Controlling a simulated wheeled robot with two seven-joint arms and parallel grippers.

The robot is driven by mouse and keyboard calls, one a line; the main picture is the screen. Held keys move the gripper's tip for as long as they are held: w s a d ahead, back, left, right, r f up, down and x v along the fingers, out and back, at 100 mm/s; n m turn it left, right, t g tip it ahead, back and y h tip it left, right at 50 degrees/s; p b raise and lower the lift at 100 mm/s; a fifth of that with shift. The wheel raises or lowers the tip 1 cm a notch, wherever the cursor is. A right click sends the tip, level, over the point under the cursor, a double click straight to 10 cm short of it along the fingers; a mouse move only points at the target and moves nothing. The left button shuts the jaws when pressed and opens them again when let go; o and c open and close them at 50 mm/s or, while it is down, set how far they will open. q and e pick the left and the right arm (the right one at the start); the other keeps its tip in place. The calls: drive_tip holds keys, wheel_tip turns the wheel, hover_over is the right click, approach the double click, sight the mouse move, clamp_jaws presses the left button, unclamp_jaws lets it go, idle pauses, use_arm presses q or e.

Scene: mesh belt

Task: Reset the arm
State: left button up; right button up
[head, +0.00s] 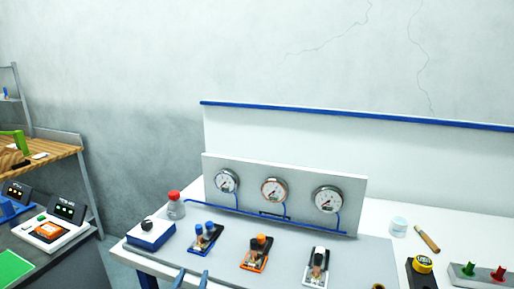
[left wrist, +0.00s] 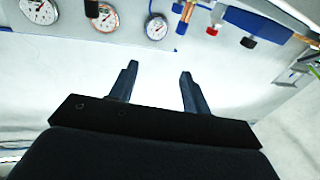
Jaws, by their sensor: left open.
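My left gripper (head: 191,278) shows at the bottom edge of the head view, low at the front of the table. Only its two dark blue fingertips show there. In the left wrist view the left gripper (left wrist: 158,78) is open, with its fingers apart and nothing between them. My right gripper is not in view.
A panel with three gauges (head: 273,190) stands on the table. In front are a blue box with a black knob (head: 150,233), blue (head: 205,236), orange (head: 257,252) and white (head: 317,268) units.

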use_arm(q)
drive_tip(key=s+a+f+g+y, duration=0.1)
drive_tip(key=s+a+f+g, duration=0.1)
drive_tip(key=s+f+g, duration=0.35)
drive_tip(key=s+a+f+g+y, duration=0.1)
drive_tip(key=s+a+f+g, duration=0.2)
drive_tip(key=s+f, duration=0.5)
drive_tip(key=s+f+m+g, duration=0.1)
drive_tip(key=s+f+g, duration=0.6)
drive_tip(key=s+f, duration=0.5)
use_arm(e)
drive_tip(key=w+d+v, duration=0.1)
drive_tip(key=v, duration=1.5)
use_arm(q)
drive_tip(key=s+d+f+g, duration=0.1)
drive_tip(key=s+d+f, duration=0.1)
drive_tip(key=f, duration=1.3)
drive_tip(key=s+d+f+g+h, duration=0.1)
drive_tip(key=s+d+f, duration=0.2)
drive_tip(key=f, duration=1.2)
drive_tip(key=shift+f, duration=0.25)
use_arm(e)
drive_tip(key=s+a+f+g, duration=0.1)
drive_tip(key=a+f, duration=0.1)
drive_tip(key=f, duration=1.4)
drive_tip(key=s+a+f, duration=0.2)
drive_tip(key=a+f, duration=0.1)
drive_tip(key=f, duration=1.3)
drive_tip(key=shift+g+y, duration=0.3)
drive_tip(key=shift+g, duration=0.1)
